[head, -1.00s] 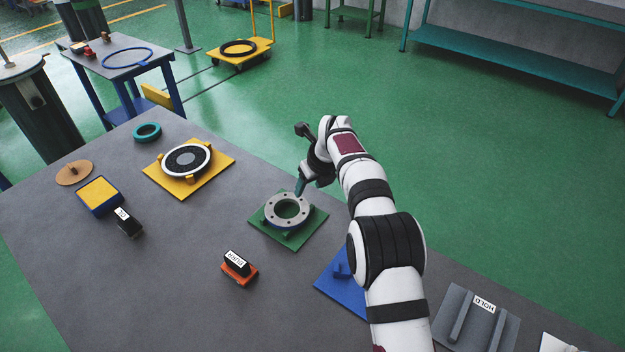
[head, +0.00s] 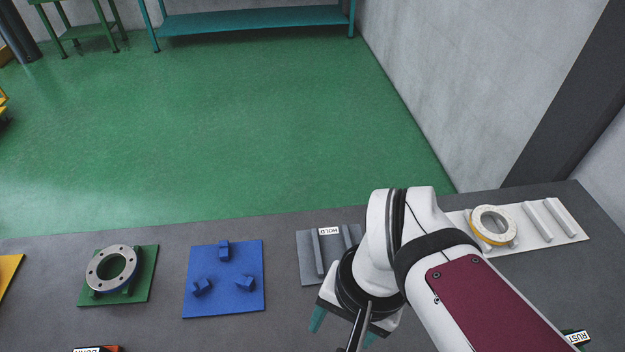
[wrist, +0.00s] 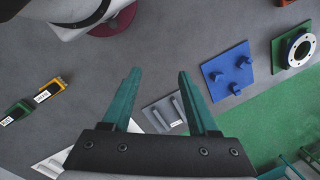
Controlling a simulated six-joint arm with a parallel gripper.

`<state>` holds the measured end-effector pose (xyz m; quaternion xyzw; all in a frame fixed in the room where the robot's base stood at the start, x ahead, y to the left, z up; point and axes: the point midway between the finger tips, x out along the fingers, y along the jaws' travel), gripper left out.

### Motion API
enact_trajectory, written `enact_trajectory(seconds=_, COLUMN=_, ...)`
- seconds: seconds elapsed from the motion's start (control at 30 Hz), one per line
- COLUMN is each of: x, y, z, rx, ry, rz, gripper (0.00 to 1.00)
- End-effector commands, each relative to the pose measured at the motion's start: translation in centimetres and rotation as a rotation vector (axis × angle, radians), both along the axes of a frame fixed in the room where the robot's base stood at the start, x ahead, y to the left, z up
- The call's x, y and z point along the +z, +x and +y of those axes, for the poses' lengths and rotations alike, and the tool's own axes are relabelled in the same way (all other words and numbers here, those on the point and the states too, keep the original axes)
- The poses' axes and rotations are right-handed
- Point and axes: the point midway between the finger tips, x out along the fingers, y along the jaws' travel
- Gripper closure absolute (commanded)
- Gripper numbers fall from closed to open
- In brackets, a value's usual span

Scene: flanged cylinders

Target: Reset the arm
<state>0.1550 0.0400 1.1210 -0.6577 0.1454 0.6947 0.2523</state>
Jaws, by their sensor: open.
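My gripper (head: 343,328) is at the front of the table, beside the grey HOLD plate, partly hidden by my own wrist. In the wrist view my gripper (wrist: 158,75) shows two teal fingers wide apart with nothing between them. A grey flanged cylinder (head: 92,275) sits on a green plate (head: 145,275) at the left, away from my gripper. It also shows at the right edge of the wrist view (wrist: 291,48). My arm hides part of the HOLD plate (head: 305,265).
A blue plate (head: 215,305) with three posts lies empty between the green and HOLD plates. A white plate (head: 570,232) with rails holds a flanged ring with a yellow edge (head: 475,230) at the right. A RUST label block (head: 578,338) is at lower right. A wall rises behind.

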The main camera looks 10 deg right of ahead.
Motion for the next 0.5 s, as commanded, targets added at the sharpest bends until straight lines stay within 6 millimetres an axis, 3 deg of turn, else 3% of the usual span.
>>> enact_trajectory(seconds=0.03, x=-0.6, y=-1.4, z=-0.4, rx=0.036, ry=-0.001, rz=-0.002, gripper=0.40)
enact_trajectory(seconds=0.13, x=-1.2, y=-2.7, z=-0.6, rx=0.085, ry=0.000, rz=0.000, gripper=0.40)
enact_trajectory(seconds=0.5, x=-1.2, y=-2.6, z=-0.6, rx=0.089, ry=0.000, rz=-0.001, gripper=0.40)
